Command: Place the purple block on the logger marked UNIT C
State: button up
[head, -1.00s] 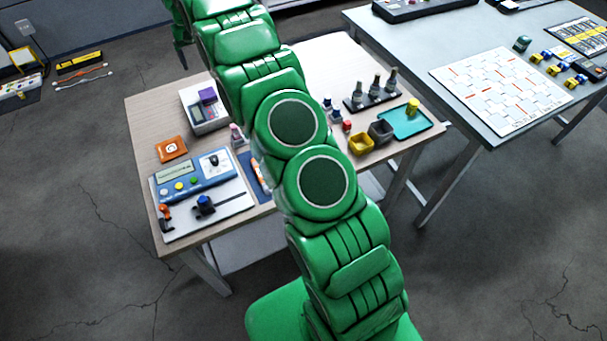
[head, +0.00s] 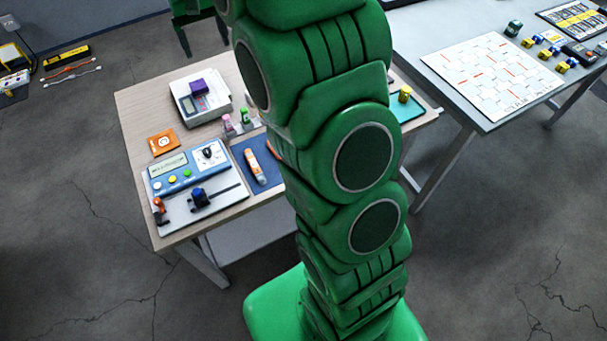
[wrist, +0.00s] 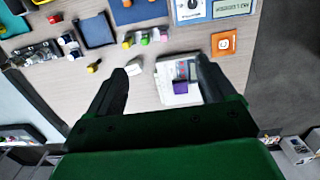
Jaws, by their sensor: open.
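The purple block (head: 199,87) sits on top of a white device with a grey keypad (head: 188,105), towards the back left of the wooden table. In the wrist view the purple block (wrist: 181,87) shows on the white device (wrist: 168,68), between my finger pads and closer to the right-hand finger. My gripper (wrist: 161,70) is open and empty, above and apart from the block. In the head view only part of my gripper shows at the top edge. I cannot read a UNIT C marking on any device.
An orange square (head: 163,142), a blue instrument panel (head: 185,173) and small bottles (head: 236,122) stand near the white device. A tube lies on a blue mat (head: 270,175). The grey table (head: 400,30) at right holds a white patterned board (head: 490,75). My arm hides the table's middle.

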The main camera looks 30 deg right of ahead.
jog(key=s+d+f+g, duration=0.1)
jog(key=s+d, duration=0.1)
jog(key=s, duration=4)
jog(key=shift+s, duration=0.2)
